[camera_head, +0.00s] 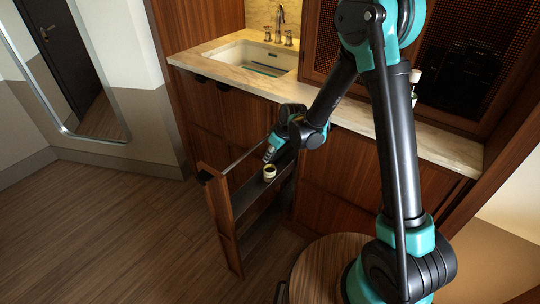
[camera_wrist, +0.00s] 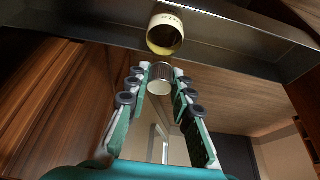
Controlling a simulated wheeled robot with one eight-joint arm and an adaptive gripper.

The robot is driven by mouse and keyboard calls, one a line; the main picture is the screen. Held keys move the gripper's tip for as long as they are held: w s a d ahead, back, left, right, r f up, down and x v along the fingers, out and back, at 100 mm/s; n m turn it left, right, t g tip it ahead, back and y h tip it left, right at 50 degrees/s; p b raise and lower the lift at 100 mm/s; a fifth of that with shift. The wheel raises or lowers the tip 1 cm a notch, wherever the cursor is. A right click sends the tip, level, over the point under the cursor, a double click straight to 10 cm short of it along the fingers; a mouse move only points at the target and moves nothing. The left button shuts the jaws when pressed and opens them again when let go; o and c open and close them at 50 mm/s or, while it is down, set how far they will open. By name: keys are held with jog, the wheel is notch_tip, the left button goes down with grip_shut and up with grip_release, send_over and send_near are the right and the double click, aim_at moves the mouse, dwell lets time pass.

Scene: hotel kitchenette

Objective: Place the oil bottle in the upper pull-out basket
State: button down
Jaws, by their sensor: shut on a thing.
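In the head view the bottle (camera_head: 269,173) shows small below my gripper (camera_head: 270,155), over the upper pull-out basket (camera_head: 243,196). The basket's dark metal tray (camera_wrist: 85,27) runs behind the bottle in the wrist view. I cannot tell whether the bottle's base touches the tray.
The pull-out's wooden front panel (camera_head: 221,222) stands out from the cabinet, with a thin rail along its top. A marble counter (camera_head: 450,150) with a sink (camera_head: 250,58) lies behind. A round wooden stool or table top (camera_head: 325,265) stands at the front. The floor at left is clear.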

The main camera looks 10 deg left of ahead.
dwell(0.3)
jog(key=c, duration=1.3)
grip_release()
jog(key=shift+f, duration=0.1)
jog(key=v, duration=1.2)
jog(key=shift+s+d, duration=0.1)
jog(key=s+d+m+t+h, duration=0.1)
jog(key=s+d+m, duration=0.3)
jog(key=d, duration=0.7)
jog(key=s+d+m+h, duration=0.1)
jog(key=s+d+m, duration=0.4)
jog(key=d, duration=0.6)
jog(key=s+d+m+t+h, duration=0.1)
jog(key=s+d+m+h, duration=0.1)
jog(key=s+d+m, duration=0.2)
jog(key=shift+s+d+f+m+t, duration=0.1)
jog(key=shift+s+d, duration=0.5)
jog(key=shift+d, duration=0.75)
jog(key=shift+s+d+f+m+t, duration=0.1)
jog(key=shift+s+d, duration=0.5)
jog(key=shift+d, duration=0.7)
jog(key=shift+s+d+f+m+t, duration=0.15)
jog(key=shift+s+d, duration=0.5)
jog(key=shift+d, duration=0.7)
